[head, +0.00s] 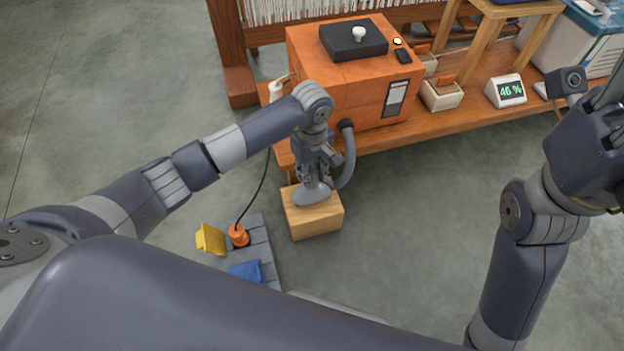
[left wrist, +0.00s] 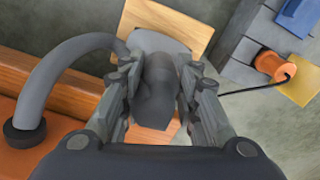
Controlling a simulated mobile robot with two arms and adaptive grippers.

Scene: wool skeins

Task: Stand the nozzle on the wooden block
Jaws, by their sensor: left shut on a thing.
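The nozzle (head: 313,193) is grey with a broad flat foot, and a grey hose joins it to the orange box. My left gripper (head: 312,170) is shut on the nozzle's neck from above and holds it roughly upright. The nozzle (left wrist: 157,85) also shows between both fingers in the left wrist view. Its foot is over the top of the wooden block (head: 316,222), which stands on the floor; I cannot tell whether they touch. The block's top (left wrist: 190,30) shows around the foot. My right gripper (head: 600,110) is partly cut off at the right edge.
The orange box (head: 350,75) stands on a low wooden bench (head: 440,123) just behind the block, with the hose (head: 348,160) between. A grey mat (head: 262,250) with an orange spool (head: 238,236), a yellow piece and a blue piece lies left. Floor to the right is clear.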

